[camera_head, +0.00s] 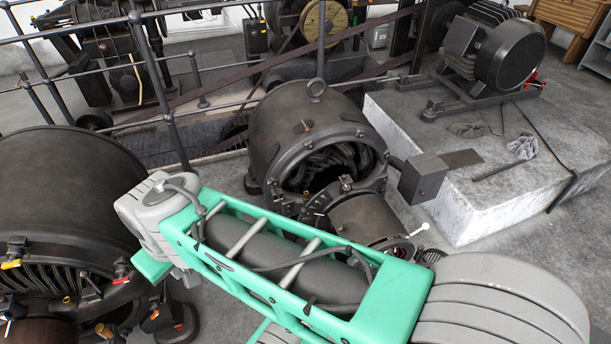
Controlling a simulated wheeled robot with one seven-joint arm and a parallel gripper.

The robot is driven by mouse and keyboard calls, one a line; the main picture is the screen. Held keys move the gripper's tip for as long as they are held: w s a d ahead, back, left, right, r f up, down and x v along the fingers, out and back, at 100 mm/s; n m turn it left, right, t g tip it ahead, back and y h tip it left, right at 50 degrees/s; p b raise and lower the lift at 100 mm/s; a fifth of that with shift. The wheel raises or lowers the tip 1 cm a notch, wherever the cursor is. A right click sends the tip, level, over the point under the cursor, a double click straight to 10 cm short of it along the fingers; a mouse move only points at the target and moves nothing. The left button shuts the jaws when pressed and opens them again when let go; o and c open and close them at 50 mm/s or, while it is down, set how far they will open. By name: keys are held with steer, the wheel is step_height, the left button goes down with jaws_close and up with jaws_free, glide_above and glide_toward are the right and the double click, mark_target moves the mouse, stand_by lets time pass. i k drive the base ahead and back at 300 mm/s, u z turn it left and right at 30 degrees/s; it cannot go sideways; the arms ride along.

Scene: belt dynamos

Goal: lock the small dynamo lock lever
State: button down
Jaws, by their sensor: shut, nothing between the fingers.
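The smaller dynamo (285,115), a dark rounded machine with an open front showing its coils, stands in the middle of the camera_head view. Its commutator drum (365,217) juts toward me, partly hidden by my green and grey arm. A thin pale lever with a white ball end (424,227) shows beside the drum's near end. I cannot tell for sure that this is the lock lever, or whether it is locked. My arm crosses the lower middle, from the lower right to a grey joint on the left. My gripper is not visible.
A larger dynamo (62,200) with yellow- and red-tipped handles fills the left side. A pale stone block (465,205) stands at right, with a dark motor (508,55) at its back. Metal railings (180,148) and a brown belt run behind. Bare floor lies at lower right.

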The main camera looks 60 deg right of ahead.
mark_target(269, 182)
steer(key=z, duration=0.6)
steer(key=i, duration=1)
